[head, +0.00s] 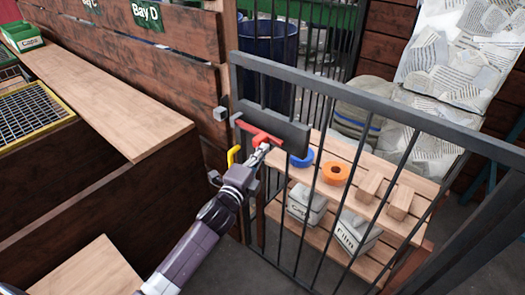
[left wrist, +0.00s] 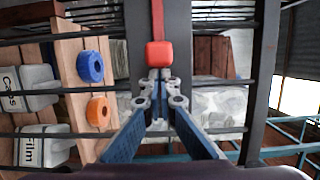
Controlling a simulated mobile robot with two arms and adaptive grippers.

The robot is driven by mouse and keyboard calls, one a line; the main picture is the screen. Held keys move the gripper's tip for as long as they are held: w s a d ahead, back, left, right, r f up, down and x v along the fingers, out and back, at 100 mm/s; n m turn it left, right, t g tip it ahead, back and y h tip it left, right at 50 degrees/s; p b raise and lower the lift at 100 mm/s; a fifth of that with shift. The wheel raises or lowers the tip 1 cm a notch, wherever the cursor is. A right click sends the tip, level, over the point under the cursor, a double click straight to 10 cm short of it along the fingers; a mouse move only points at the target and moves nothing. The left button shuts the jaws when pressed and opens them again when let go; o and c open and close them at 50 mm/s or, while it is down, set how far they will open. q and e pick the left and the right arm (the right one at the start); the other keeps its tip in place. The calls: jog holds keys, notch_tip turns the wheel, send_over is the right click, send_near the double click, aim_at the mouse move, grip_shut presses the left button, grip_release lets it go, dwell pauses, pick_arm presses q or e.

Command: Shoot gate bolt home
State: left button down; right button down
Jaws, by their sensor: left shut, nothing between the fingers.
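The barred gate (head: 370,95) stands in the middle of the head view, with a dark plate (head: 290,133) near its left edge. The red bolt (head: 256,132) lies along this plate, and its red knob (head: 264,147) sticks out toward me. In the left wrist view the knob (left wrist: 158,55) is right in front of the fingertips. My left gripper (head: 257,158) is shut and empty, its tips at the knob; I cannot tell whether they touch it. The bolt's far end and any socket for it are not clear. My right gripper is not in view.
A yellow handle (head: 233,156) and a grey block (head: 220,114) are left of the gate's edge. Behind the bars, a slatted shelf holds a blue ring (head: 302,158), an orange ring (head: 336,173), wooden blocks and labelled bags. A wooden counter (head: 110,95) runs along the left.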

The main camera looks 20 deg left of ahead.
aim_at(254, 132)
pick_arm(q)
jog(key=a, duration=0.2)
jog(key=w+a, duration=0.1)
jog(key=a, duration=0.1)
jog(key=w+a, duration=0.1)
jog(key=a, duration=0.1)
jog(key=shift+w+a, duration=0.1)
jog(key=shift+a, duration=0.1)
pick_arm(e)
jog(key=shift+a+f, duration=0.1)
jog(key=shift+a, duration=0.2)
pick_arm(q)
jog(key=shift+d, duration=0.1)
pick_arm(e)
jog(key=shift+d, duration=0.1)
